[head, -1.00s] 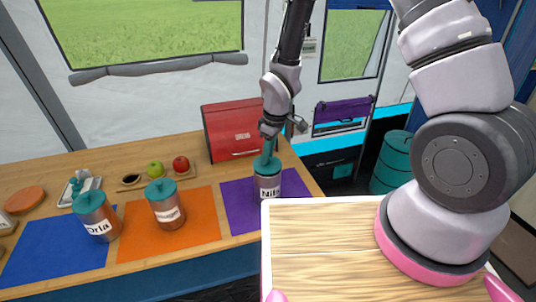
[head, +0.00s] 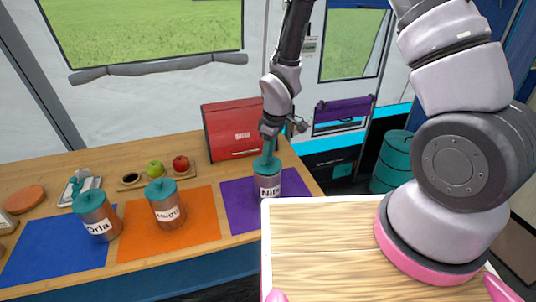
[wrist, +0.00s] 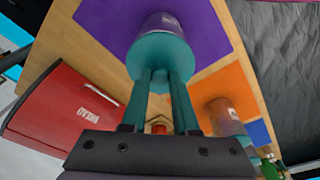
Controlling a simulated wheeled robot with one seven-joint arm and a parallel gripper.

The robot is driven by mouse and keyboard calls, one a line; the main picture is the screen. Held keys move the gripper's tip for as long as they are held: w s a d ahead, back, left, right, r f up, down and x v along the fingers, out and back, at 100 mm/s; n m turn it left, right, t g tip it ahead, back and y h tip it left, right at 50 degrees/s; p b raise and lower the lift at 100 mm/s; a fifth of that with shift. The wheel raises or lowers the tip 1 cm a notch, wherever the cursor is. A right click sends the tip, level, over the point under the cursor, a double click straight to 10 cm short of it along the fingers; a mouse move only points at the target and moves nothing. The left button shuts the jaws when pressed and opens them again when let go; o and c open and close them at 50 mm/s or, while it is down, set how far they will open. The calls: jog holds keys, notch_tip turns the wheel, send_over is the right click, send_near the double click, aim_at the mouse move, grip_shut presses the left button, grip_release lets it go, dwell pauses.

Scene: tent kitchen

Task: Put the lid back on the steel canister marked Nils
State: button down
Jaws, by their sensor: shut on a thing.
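The steel canister marked Nils (head: 268,188) stands upright on the purple mat (head: 237,200). A teal lid (head: 267,163) sits at its mouth and looks level; I see no clear gap between lid and rim. My gripper (head: 268,147) points down from above and is shut on the lid's knob. In the wrist view my two teal fingers (wrist: 158,105) reach to the lid (wrist: 160,55), with the canister (wrist: 160,22) just beyond it. The fingers hide part of the knob.
The canister marked Orla (head: 98,222) stands on the blue mat (head: 50,250), and another lidded canister (head: 168,210) on the orange mat (head: 190,235). A red box (head: 232,132) is close behind the Nils canister. A small board (head: 130,186) holds a green and a red apple.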

dwell(0.4)
jog(key=shift+c, duration=0.6)
grip_release()
jog(key=shift+r, duration=3.5)
grip_shut()
jog(key=shift+f, duration=0.15)
